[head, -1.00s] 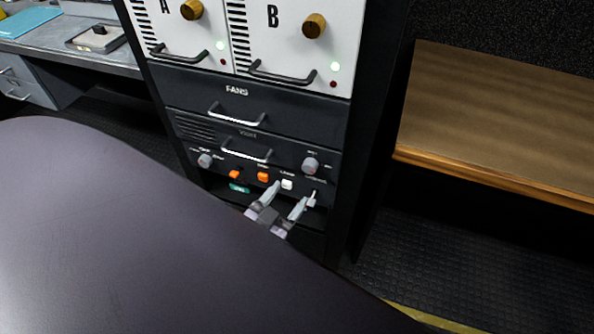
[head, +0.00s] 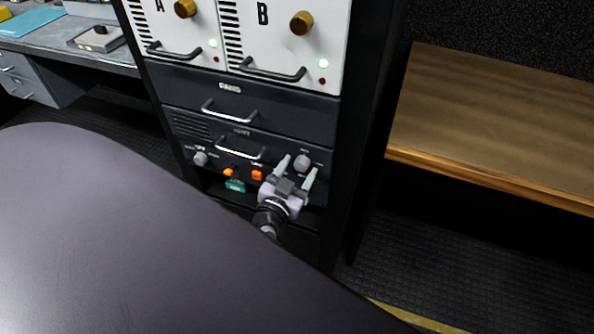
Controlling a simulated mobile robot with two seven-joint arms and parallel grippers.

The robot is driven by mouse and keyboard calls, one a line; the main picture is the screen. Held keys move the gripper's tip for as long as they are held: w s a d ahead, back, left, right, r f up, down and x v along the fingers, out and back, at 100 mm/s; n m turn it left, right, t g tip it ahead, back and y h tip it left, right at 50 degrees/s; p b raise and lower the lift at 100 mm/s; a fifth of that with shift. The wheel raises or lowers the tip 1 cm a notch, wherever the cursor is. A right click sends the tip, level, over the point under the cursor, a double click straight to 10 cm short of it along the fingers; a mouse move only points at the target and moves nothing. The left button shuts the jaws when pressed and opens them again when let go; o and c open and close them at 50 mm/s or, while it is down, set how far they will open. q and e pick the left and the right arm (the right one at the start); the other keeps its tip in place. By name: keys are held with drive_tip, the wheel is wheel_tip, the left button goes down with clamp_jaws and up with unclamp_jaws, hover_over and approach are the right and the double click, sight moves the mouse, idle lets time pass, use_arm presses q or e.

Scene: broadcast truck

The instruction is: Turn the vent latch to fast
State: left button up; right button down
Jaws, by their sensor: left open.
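The vent panel (head: 205,142), with a small "VENT" label, is the dark lower unit of the rack. It has a grey round knob (head: 200,158) at its left and another grey round knob (head: 302,163) at its right. The fine print around both is too small to read, so I cannot tell which one is the latch or where it points. My left gripper (head: 297,167) is open, its two fingers pointing up at the panel, one on each side of the right knob in the picture. I cannot tell if they touch it. My right gripper is out of view.
Two orange switches, left (head: 228,172) and right (head: 257,175), and a green tag (head: 235,186) sit left of the gripper. A bar handle (head: 240,150) crosses the vent panel above them. The fans drawer (head: 180,88) is above. A wooden bench (head: 480,125) stands right.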

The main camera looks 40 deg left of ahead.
use_arm(q)
drive_tip(key=c, duration=1)
drive_tip(key=shift+c, duration=0.2)
